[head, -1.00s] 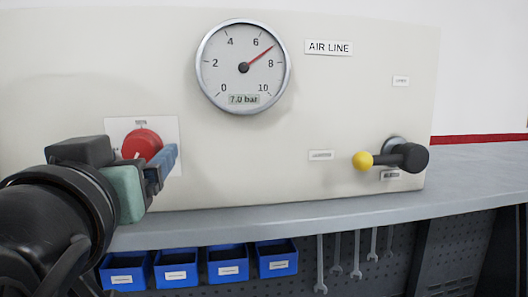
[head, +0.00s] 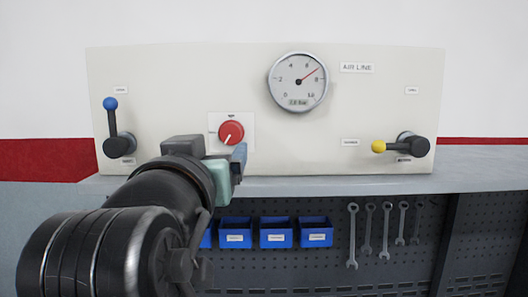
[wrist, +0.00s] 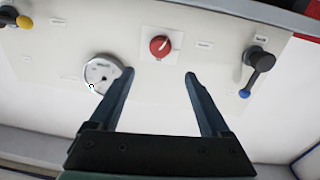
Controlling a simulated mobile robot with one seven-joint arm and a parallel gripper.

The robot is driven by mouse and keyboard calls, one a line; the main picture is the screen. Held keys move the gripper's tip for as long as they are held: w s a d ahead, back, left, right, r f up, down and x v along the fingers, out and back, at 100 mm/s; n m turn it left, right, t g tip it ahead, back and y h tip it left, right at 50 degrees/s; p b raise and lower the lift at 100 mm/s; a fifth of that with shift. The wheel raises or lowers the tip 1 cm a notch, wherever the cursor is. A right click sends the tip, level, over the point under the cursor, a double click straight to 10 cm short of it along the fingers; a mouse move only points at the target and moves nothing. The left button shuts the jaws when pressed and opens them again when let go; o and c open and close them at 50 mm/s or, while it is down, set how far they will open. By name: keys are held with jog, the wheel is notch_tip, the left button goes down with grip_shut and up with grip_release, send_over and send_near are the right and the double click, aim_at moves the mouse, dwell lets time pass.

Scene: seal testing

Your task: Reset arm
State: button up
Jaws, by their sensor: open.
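My gripper (head: 240,160) is in front of the panel, just below and right of the red knob (head: 231,132) in the head view. In the wrist view its two blue fingers (wrist: 160,78) are spread apart with nothing between them. The red knob (wrist: 160,46) shows beyond the fingertips, apart from them. Its white pointer line shows in both views. My arm covers the panel's lower edge and part of the bench in the head view.
The cream panel (head: 180,80) carries a round gauge (head: 298,82), a blue-tipped lever (head: 112,125) pointing up at left, and a yellow-tipped lever (head: 400,146) pointing left at right. Blue bins (head: 276,238) and several wrenches (head: 352,235) hang below the grey bench (head: 470,165).

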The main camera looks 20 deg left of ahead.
jog(key=shift+f, duration=0.1)
jog(key=shift+w, duration=0.1)
dwell(0.5)
jog(key=s+d+m+t+h+b, duration=0.1)
jog(key=s+d+t+h+b, duration=0.1)
jog(key=d, duration=0.6)
jog(key=s+d+m+t+h+b, duration=0.2)
jog(key=s+d+t+b, duration=0.2)
jog(key=d, duration=0.4)
jog(key=s+d+m+t+h+b, duration=0.2)
jog(key=s+d+t+h+b, duration=0.1)
jog(key=d, duration=0.5)
jog(key=shift+r+t, duration=0.2)
jog(key=shift+t, duration=0.6)
jog(key=shift+a, duration=0.1)
dwell(3.2)
